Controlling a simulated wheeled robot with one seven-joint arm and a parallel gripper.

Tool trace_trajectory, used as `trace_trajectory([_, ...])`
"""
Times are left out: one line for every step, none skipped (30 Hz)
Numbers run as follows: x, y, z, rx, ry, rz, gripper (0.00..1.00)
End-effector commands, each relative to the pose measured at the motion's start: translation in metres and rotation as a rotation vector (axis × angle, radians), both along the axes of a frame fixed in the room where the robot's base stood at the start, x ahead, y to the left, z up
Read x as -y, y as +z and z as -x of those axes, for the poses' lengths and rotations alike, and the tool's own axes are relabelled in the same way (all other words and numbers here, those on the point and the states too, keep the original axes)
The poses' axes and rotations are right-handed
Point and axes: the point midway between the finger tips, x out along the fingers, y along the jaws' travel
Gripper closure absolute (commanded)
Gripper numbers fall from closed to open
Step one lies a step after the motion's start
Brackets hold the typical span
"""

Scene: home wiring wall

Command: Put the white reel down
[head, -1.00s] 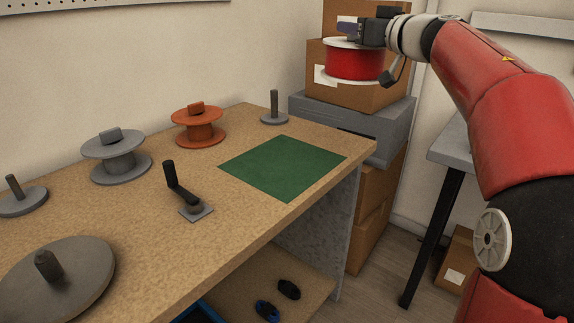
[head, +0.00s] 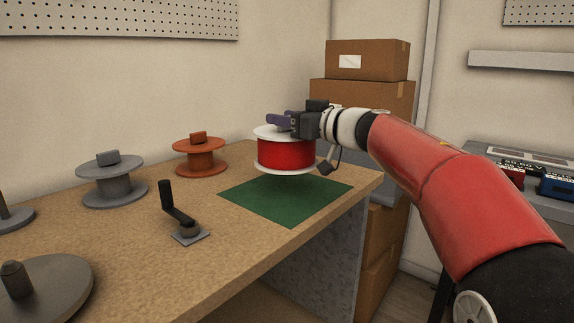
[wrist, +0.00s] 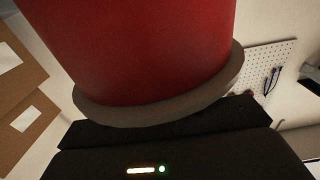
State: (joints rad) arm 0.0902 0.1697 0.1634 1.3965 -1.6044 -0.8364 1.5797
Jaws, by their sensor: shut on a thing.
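The white reel (head: 285,150) has white flanges and is wound with red wire. It hangs upright from my gripper (head: 284,122), which is shut on its top. In the head view the reel is above the green mat (head: 285,207), over its far part, and looks a little clear of it, with a dark shadow beneath. In the wrist view the red winding (wrist: 135,45) and one flange fill the top of the picture. The fingertips' hold on the reel is partly hidden.
On the wooden bench (head: 130,250) stand an orange reel (head: 201,157), a grey reel (head: 112,180) and a black crank (head: 180,212) left of the mat. A grey disc with a peg (head: 40,290) is at the near left. Cardboard boxes (head: 367,62) are stacked behind the bench.

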Motion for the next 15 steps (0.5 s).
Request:
trace_trajectory([0.000, -0.013, 0.000, -0.001, -0.001, -0.001, 1.00])
trace_trajectory([0.000, -0.016, 0.000, 0.001, -0.001, -0.001, 1.00])
trace_trajectory([0.000, -0.019, 0.000, 0.000, -0.001, -0.002, 1.00])
trace_trajectory([0.000, -0.021, 0.000, 0.001, -0.001, -0.002, 1.00])
trace_trajectory([0.000, -0.022, 0.000, 0.001, -0.001, -0.001, 1.00])
trace_trajectory([0.000, -0.024, 0.000, 0.001, -0.001, 0.000, 1.00])
trace_trajectory([0.000, -0.025, 0.000, 0.001, 0.000, 0.000, 1.00])
trace_trajectory([0.000, -0.027, 0.000, 0.001, 0.000, 0.000, 1.00])
trace_trajectory([0.000, -0.031, 0.000, 0.001, 0.000, -0.001, 1.00])
trace_trajectory([0.000, -0.035, 0.000, 0.000, 0.000, -0.001, 1.00])
trace_trajectory([0.000, -0.040, 0.000, 0.000, 0.000, -0.001, 1.00])
trace_trajectory([0.000, -0.047, 0.000, -0.001, 0.000, -0.001, 1.00])
trace_trajectory([0.000, -0.053, 0.000, -0.002, 0.000, -0.001, 1.00])
trace_trajectory([0.000, -0.058, 0.000, -0.002, 0.000, -0.001, 1.00])
trace_trajectory([0.000, -0.063, 0.000, 0.000, 0.000, -0.001, 1.00])
